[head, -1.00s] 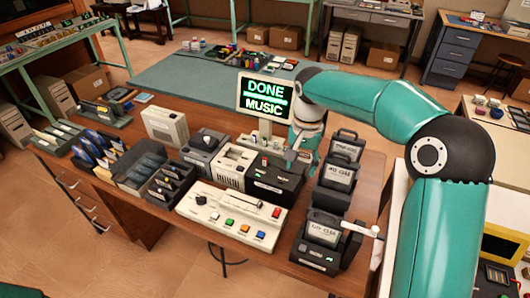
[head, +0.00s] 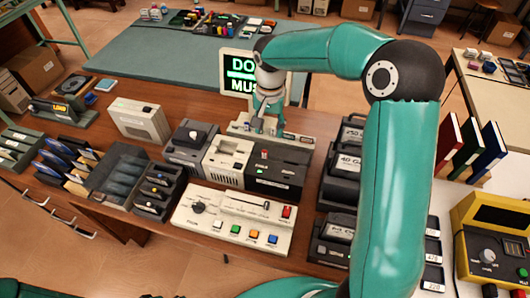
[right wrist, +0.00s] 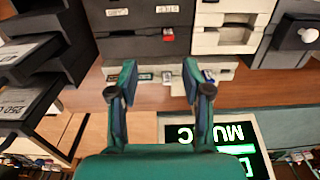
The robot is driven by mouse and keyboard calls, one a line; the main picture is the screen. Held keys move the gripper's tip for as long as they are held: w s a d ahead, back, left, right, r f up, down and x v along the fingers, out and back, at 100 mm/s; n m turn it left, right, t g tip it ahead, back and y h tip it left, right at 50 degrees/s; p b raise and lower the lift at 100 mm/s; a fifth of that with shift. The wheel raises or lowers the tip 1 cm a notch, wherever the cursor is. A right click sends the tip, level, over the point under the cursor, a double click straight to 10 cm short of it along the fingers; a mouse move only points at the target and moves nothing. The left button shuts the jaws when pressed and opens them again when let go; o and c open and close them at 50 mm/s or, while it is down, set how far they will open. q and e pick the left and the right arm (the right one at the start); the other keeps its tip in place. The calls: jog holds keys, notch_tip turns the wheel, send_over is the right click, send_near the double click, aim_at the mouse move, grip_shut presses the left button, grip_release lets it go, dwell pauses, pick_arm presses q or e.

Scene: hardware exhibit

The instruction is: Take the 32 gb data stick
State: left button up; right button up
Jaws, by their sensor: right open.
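My right gripper (head: 267,122) hangs over a low pale holder (head: 298,137) behind the dark box (head: 278,166). In the right wrist view the gripper (right wrist: 158,90) is open, with nothing between its fingers. Beyond the fingertips that view shows the pale holder (right wrist: 226,68) with small labelled slots and small dark pieces. A small red piece (right wrist: 168,33) sits in the dark box; it also shows in the head view (head: 264,154). No 32 GB label is readable, so I cannot tell which piece is the data stick. My left gripper is out of view.
The lit sign (head: 238,68) stands close behind the right gripper, partly covered by it. A white drive box (head: 228,160) and a control panel (head: 232,218) with coloured buttons stand in front. Dark card racks (head: 340,190) stand to the right. The teal mat (head: 170,62) has free room.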

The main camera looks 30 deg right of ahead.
jog(key=b, duration=0.2)
send_over(264, 150)
notch_tip(264, 150, down, 6)
jog(key=f, duration=0.1)
jog(key=shift+s+d+r+b, duration=0.1)
jog(key=shift+s+d+b, duration=0.15)
jog(key=shift+s+b, duration=0.1)
jog(key=shift+w+f, duration=0.1)
jog(key=shift+f, duration=0.15)
jog(key=f+b, duration=0.2)
jog(key=f, duration=0.2)
jog(key=shift+w+a+f+b, duration=0.2)
jog(key=shift+w+f+b, duration=0.05)
jog(key=shift+f+b, duration=0.15)
jog(key=shift+c, duration=0.5)
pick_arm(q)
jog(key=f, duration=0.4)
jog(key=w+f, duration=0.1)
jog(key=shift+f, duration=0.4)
pick_arm(e)
jog(key=c, duration=0.8)
jog(key=shift+r, duration=0.1)
